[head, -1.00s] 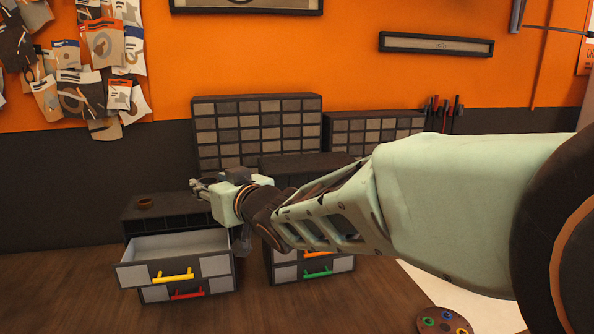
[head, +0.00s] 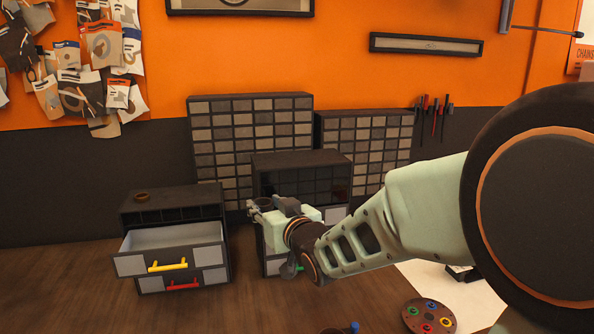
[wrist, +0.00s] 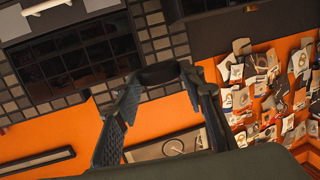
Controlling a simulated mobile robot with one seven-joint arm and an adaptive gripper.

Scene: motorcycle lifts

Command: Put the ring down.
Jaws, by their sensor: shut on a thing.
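My gripper (head: 257,207) is in front of the middle cabinet in the head view, pointing left. In the wrist view, my gripper's fingers (wrist: 160,80) are shut on a dark ring (wrist: 160,73), held off any surface. The held ring is small and dark in the head view (head: 265,203). Another ring, brown (head: 142,197), lies on top of the left cabinet (head: 172,203), left of my gripper and apart from it.
The left cabinet's upper drawer (head: 170,238), with a yellow handle, is pulled open. Below it is a drawer with a red handle (head: 183,285). My arm hides much of the middle cabinet (head: 300,165). A round tray of colored parts (head: 428,318) lies at front right.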

